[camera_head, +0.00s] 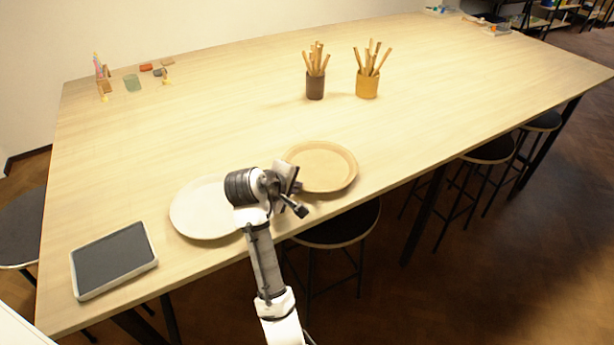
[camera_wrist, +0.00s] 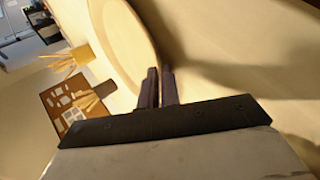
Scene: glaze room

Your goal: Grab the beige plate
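The beige plate (camera_head: 322,166) lies near the table's front edge, right of a white plate (camera_head: 198,210). My gripper (camera_head: 297,188) is at the beige plate's near left rim. In the wrist view, the beige plate (camera_wrist: 112,35) shows at the top, its rim running down to the fingertips. The two dark fingers of my gripper (camera_wrist: 160,72) stand close together with a narrow gap, and the rim appears to lie between them. The exact contact is partly hidden by the fingers. My wrist covers the white plate's right edge.
A dark-topped tray (camera_head: 114,259) lies at the table's front left. A brown cup (camera_head: 315,88) and a yellow cup (camera_head: 367,86), both full of sticks, stand farther back. Stools (camera_head: 340,228) stand along the front edge. The table's middle is clear.

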